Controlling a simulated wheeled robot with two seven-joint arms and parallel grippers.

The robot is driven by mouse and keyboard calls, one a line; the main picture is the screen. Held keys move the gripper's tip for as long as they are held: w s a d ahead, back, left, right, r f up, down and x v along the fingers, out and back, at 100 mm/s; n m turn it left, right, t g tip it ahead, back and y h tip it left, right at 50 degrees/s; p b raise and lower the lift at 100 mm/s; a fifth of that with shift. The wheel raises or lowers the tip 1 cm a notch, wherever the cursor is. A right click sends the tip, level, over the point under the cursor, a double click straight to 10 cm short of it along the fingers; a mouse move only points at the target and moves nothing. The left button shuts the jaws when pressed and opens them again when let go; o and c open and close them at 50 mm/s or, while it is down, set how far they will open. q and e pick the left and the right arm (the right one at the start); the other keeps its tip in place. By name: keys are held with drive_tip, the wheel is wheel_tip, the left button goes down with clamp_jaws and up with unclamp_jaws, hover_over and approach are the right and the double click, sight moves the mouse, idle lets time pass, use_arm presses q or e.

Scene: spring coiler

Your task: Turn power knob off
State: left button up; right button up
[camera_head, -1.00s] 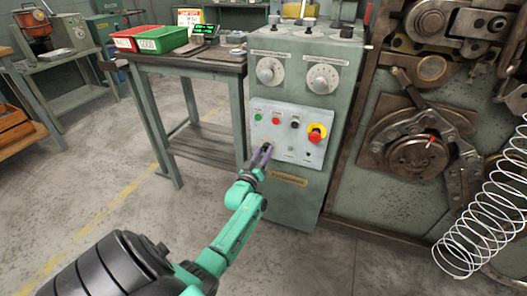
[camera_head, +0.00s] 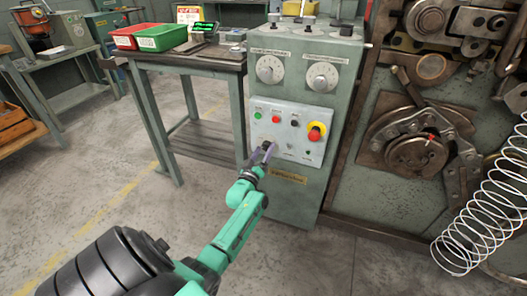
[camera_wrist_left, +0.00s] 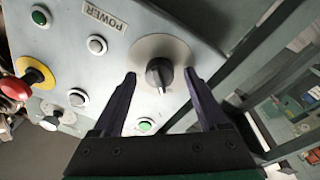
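The power knob (camera_wrist_left: 159,74) is a black rotary knob with a pale pointer line on a round grey plate, seen in the left wrist view. The POWER label (camera_wrist_left: 104,16) is on the panel near it. My left gripper (camera_wrist_left: 160,78) is open, with one dark finger on each side of the knob in that view; I cannot tell whether either finger touches it. In the head view my left gripper (camera_head: 266,153) is at the lower left of the control panel (camera_head: 312,155) and hides the knob. My right gripper is not in view.
The panel also carries a red emergency stop (camera_head: 315,132) on a yellow ring and several small buttons. Two numbered dials (camera_head: 270,69) sit above. A workbench (camera_head: 190,62) with red and green bins stands left. A wire coil (camera_head: 490,210) hangs at right.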

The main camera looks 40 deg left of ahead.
use_arm(q)
drive_tip(key=p+v, duration=0.2)
drive_tip(key=v, duration=1.2)
drive_tip(key=shift+s+p, duration=0.3)
drive_tip(key=shift+p, duration=0.1)
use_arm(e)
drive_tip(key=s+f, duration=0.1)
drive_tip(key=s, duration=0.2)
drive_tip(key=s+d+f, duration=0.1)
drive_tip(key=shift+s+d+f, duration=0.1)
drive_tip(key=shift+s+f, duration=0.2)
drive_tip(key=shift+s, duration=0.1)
use_arm(q)
drive_tip(key=shift+d, duration=0.1)
